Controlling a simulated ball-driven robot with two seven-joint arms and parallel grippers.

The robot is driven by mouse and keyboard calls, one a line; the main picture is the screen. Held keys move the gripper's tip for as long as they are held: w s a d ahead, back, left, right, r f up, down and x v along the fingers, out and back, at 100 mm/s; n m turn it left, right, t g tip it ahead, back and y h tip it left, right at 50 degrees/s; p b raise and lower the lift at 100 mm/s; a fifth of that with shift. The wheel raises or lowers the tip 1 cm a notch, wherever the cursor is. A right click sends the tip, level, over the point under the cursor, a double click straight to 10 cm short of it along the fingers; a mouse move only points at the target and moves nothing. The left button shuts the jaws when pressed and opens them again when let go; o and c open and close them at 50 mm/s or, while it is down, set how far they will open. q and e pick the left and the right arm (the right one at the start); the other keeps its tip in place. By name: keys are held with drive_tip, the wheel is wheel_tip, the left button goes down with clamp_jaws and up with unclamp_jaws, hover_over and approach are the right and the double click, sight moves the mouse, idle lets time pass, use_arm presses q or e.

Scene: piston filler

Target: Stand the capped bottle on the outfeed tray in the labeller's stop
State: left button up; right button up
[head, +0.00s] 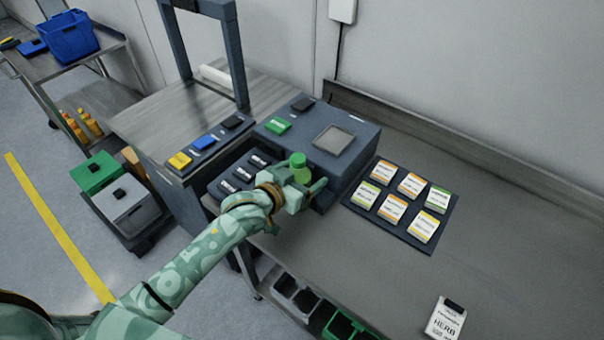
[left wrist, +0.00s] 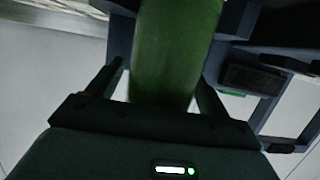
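A green-capped, green bottle (head: 299,161) stands upright at the front of the blue-grey labeller-like box (head: 352,158). Its green side fills the middle of the left wrist view (left wrist: 172,60). My left gripper (head: 303,181) is around the bottle, one finger on each side. In the left wrist view a gap shows between the left finger and the bottle, and the fingers look open (left wrist: 160,85). The bottle's base is hidden by my gripper, so I cannot tell what it stands on. A dark tray (head: 219,191) with several dark, white-marked places lies left of my gripper. My right gripper is out of view.
A dark board (head: 400,247) with several label cards lies right of the box. A white HERB card or pack (head: 446,318) lies at the bench front. A panel (head: 206,146) with yellow, blue and black blocks sits left. Bench space right of the board is clear.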

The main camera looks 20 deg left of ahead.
use_arm(q)
drive_tip(key=shift+s+a+r, duration=0.1)
drive_tip(key=shift+s+r, duration=0.1)
drive_tip(key=shift+r, duration=0.05)
drive_tip(key=p+v, duration=0.3)
drive_tip(key=v, duration=0.8)
drive_tip(key=shift+s, duration=0.25)
drive_tip(key=shift+r, duration=0.1)
